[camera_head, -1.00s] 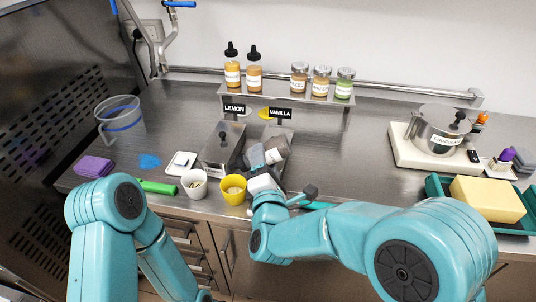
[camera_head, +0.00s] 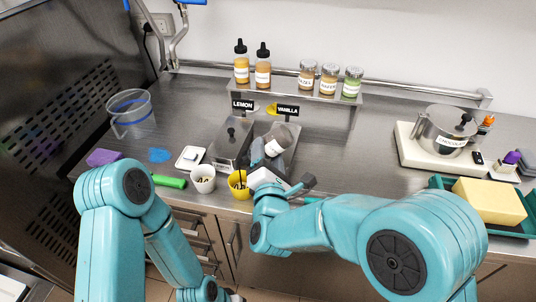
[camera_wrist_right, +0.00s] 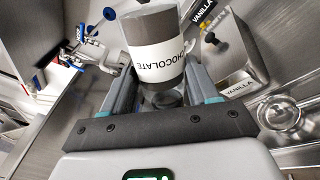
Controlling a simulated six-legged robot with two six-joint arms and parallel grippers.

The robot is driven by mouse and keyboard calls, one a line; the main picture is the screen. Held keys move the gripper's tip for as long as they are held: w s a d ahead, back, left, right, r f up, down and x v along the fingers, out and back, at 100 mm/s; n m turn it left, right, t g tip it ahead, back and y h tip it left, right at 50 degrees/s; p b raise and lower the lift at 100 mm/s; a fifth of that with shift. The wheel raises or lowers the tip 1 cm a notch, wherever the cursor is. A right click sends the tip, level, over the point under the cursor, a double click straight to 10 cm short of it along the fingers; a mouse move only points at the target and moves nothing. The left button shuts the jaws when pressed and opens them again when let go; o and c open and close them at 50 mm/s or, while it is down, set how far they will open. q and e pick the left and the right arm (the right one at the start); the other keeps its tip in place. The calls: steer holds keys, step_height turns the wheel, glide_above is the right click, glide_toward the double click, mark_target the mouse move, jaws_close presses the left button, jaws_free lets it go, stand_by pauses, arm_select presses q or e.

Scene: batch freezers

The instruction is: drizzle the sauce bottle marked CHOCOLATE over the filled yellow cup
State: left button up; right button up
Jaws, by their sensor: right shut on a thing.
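My right gripper (camera_head: 262,157) is shut on the sauce bottle (camera_head: 278,141), held tilted above the counter behind the yellow cup. In the right wrist view the bottle (camera_wrist_right: 157,55) lies between the fingers, its CHOCOLATE label upside down and its narrow end towards the gripper. The yellow cup (camera_head: 240,193) stands at the counter's front edge, just left of my right wrist, which partly hides it. A thin dark upright streak shows at the cup, with dark marks inside; I cannot tell whether it is sauce. My left arm hangs low at the left, its fingers out of frame.
A white cup (camera_head: 203,185) stands left of the yellow one. The LEMON tub (camera_head: 231,143) and VANILLA tub (camera_head: 292,157) sit behind. A rack (camera_head: 330,98) holds several bottles and jars. A pot (camera_head: 440,132) stands at right, a clear jug (camera_head: 131,117) at left.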

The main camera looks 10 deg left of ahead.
mark_target(268, 137)
steer(key=shift+f+m+b, duration=0.1)
steer(key=shift+m+b, duration=0.2)
steer(key=shift+b, duration=0.05)
steer(key=m+b, duration=0.2)
steer(key=m, duration=0.1)
steer(key=shift+m, duration=0.3)
step_height(268, 137, up, 2)
steer(key=m+b, duration=0.1)
steer(key=m, duration=0.2)
steer(key=shift+r+m, duration=0.4)
steer(key=shift+m, duration=0.4)
steer(key=shift+r+m+b, duration=0.25)
steer(key=shift+r+m, duration=0.5)
steer(key=shift+m, duration=0.4)
steer(key=shift+r+m+b, duration=0.25)
steer(key=shift+r+m, duration=0.5)
steer(key=shift+m, duration=0.4)
